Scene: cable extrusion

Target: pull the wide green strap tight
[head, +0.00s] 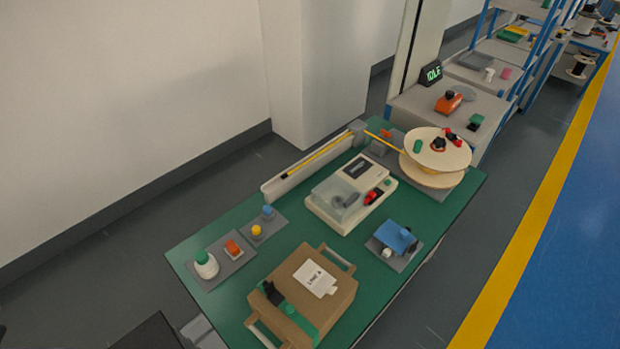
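A brown box (331,308) with a white "LINE A" label (315,278) sits on the near part of the green table. The wide green strap (301,317) runs across the box's near-left side. A black buckle or clamp (272,292) sits at the strap's left end. I cannot tell from here how slack or tight the strap is. Pale handles stand at the box's far end (338,257) and near end (262,334). Neither of my grippers shows in the head view.
Left of the box are grey plates with a green-topped white knob (206,266), an orange switch (232,248) and small yellow and blue buttons. A blue device (396,237) stands right of it. Behind are a beige machine (350,194) and a large cream reel (435,150).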

